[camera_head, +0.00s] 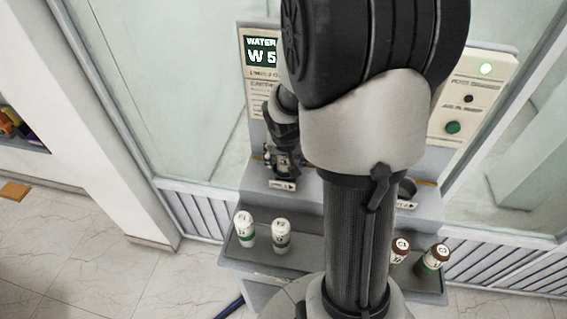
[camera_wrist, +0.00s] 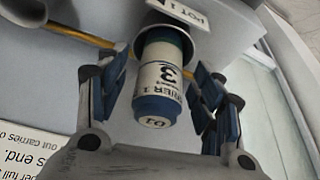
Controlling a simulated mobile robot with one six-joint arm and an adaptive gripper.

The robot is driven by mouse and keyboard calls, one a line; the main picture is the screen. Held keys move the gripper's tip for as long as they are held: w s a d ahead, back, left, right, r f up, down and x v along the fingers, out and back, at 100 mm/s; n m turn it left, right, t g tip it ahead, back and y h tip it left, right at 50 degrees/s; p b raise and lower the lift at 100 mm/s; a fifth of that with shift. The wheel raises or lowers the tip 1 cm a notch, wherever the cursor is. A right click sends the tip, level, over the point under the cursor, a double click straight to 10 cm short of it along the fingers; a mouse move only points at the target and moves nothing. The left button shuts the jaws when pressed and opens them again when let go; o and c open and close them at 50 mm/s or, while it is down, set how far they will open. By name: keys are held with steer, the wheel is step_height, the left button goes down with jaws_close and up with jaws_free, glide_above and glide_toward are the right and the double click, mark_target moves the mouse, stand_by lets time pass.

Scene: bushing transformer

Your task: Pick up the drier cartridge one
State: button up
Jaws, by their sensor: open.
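The drier cartridge one (camera_wrist: 158,90), white with a blue cap marked D1, stands in a round holder labelled POT 1 (camera_wrist: 190,18) in the wrist view. My gripper (camera_wrist: 163,78) is open, with its blue-padded fingers on either side of the cartridge.
A second pot (camera_head: 407,188) is partly hidden by my arm. A panel with a lit display (camera_head: 262,52) and glass walls rise behind.

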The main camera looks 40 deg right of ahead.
steer(key=shift+x, duration=0.85)
steer(key=shift+r, duration=0.1)
steer(key=shift+c, duration=0.2)
steer(key=c, duration=1.4)
steer(key=shift+r, duration=0.15)
